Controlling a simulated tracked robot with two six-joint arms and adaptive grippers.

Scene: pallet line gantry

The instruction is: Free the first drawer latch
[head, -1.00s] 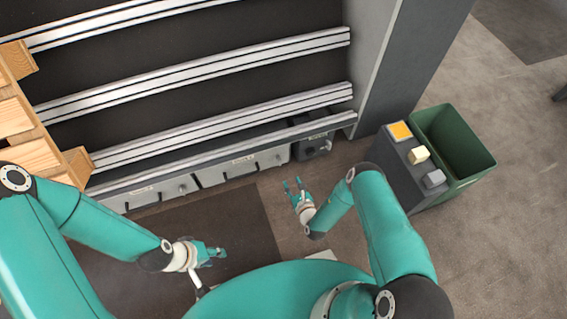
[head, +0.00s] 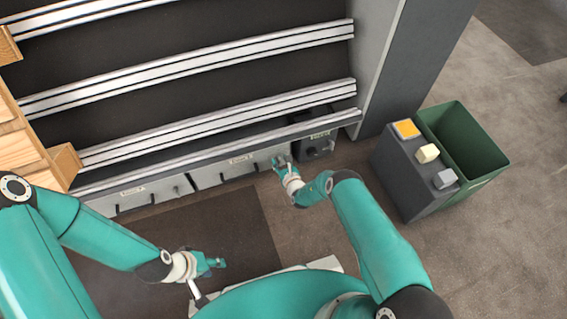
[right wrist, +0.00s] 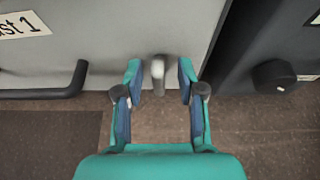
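A drawer front (head: 222,174), its label partly cut off in the right wrist view, is closed under the rack. A pale, round-ended latch (right wrist: 157,70) stands out from this front near its right edge, beside a black bar handle (right wrist: 45,92). My right gripper (head: 281,161) is at the drawer front. In the right wrist view its open fingers (right wrist: 160,82) stand on both sides of the latch, with gaps on both sides. My left gripper (head: 216,264) hangs over the floor, away from the drawers; its finger opening is too small to tell.
A dark box (head: 318,146) with a black knob (right wrist: 274,76) stands just right of the drawer. Another drawer (head: 135,196) is to the left. A grey pedestal (head: 400,170) with coloured blocks and a green bin (head: 487,165) stand at right. Wooden pallets (head: 22,150) are at left.

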